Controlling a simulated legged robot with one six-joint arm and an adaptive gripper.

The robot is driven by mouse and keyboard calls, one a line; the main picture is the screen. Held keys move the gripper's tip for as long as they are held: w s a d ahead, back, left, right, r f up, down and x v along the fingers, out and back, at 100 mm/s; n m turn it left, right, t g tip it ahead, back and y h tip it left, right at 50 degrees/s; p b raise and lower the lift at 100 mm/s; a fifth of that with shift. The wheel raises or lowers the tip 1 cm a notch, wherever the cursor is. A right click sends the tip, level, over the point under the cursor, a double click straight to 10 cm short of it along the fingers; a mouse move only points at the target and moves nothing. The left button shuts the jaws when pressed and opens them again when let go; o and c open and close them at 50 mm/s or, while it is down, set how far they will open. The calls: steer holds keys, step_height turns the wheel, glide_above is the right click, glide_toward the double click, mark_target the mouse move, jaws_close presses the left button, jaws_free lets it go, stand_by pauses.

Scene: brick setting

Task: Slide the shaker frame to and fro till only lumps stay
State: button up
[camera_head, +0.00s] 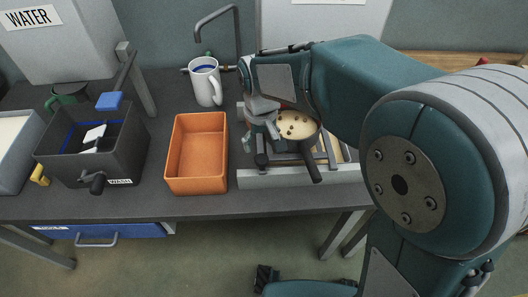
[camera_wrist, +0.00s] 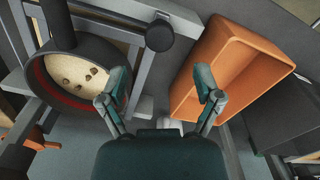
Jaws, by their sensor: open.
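The shaker frame (camera_head: 331,150) is a grey metal frame on the bench. A dark round sieve (camera_wrist: 40,68) sits in it, holding pale sand with several brown lumps (camera_wrist: 78,75); the lumps also show in the head view (camera_head: 297,122). A dark round knob (camera_wrist: 160,36) stands at the frame's side nearest the orange tray. My gripper (camera_wrist: 162,82) is open and empty, its fingers apart, with the knob ahead of the gap between them in the wrist view. In the head view my gripper (camera_head: 262,118) hangs over the frame's left side and hides part of it.
An orange tray (camera_head: 171,183) stands left of the frame, close to my gripper. A white mug (camera_head: 205,84) and a tap (camera_head: 237,30) are behind. A dark wash box (camera_head: 126,150) with a crank is farther left. Bare bench (camera_head: 215,205) lies along the front.

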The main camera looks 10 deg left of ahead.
mark_target(261, 158)
step_height(261, 158, down, 7)
stand_by(0.3)
